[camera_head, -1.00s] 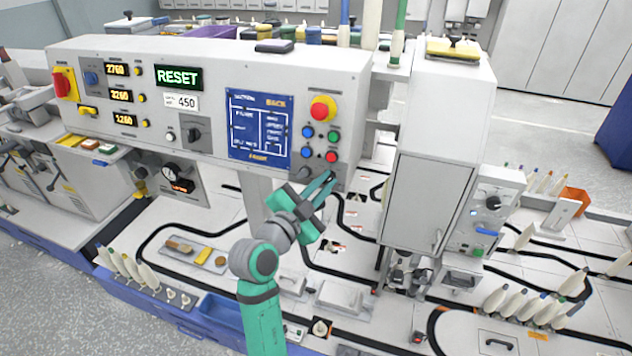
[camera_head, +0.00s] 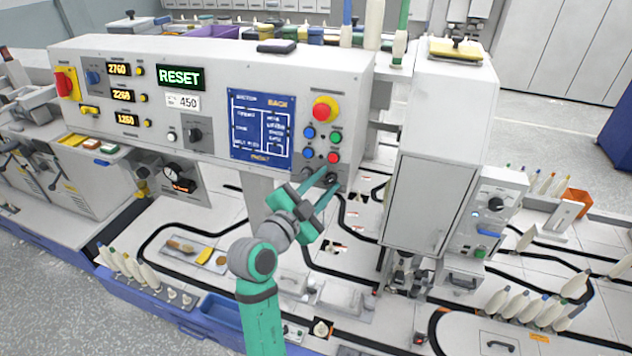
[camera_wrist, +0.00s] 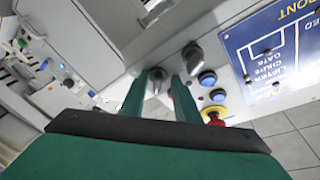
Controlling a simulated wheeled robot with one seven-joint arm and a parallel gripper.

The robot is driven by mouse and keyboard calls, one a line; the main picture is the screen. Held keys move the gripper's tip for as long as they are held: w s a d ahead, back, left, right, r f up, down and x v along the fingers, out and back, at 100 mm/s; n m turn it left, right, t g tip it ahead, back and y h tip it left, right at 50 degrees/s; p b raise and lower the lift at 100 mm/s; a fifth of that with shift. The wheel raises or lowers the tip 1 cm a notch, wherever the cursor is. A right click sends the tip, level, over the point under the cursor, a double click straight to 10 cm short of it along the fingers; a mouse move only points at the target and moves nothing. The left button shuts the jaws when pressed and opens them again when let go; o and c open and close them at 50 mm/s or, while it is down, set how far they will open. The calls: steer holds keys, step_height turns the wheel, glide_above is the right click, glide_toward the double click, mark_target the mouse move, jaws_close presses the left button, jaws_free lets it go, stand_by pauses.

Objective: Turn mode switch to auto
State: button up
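Two small rotary knobs sit at the lower right corner of the grey control panel. The right-hand dark knob (camera_head: 331,180) is at my fingertips; in the wrist view it shows as a grey knob (camera_wrist: 157,76) between the two fingers. The other knob (camera_wrist: 192,54) is just beside the fingers. My gripper (camera_head: 322,178) is open, with a finger on either side of the first knob; it also shows in the wrist view (camera_wrist: 161,80). I cannot tell whether the fingers touch it. No mode or auto lettering is readable, and the fingers partly hide the knobs.
A red emergency button (camera_head: 325,109) on yellow, and blue, green and red push buttons are just above the knobs. A blue diagram (camera_head: 260,126) is to their left. Another black selector (camera_head: 195,134) is further left. A grey cabinet (camera_head: 430,200) stands close on the right.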

steer(key=v, duration=1.1)
steer(key=shift+d+f, duration=0.1)
steer(key=shift+d, duration=0.05)
steer(key=s+d+f+n+y, duration=0.1)
steer(key=s+f+n+y, duration=0.45)
steer(key=f, duration=0.65)
steer(key=s+d+f+n+y, duration=0.1)
steer(key=s+f+n+y, duration=0.2)
steer(key=s+f+n, duration=0.7)
steer(key=s+d+f, duration=0.1)
steer(key=s, duration=1.1)
steer(key=s+d+f+y, duration=0.1)
steer(key=s+f, duration=0.1)
steer(key=s, duration=0.9)
steer(key=shift+s, duration=0.4)
steer(key=shift+d+f, duration=0.1)
steer(key=shift+d, duration=0.05)
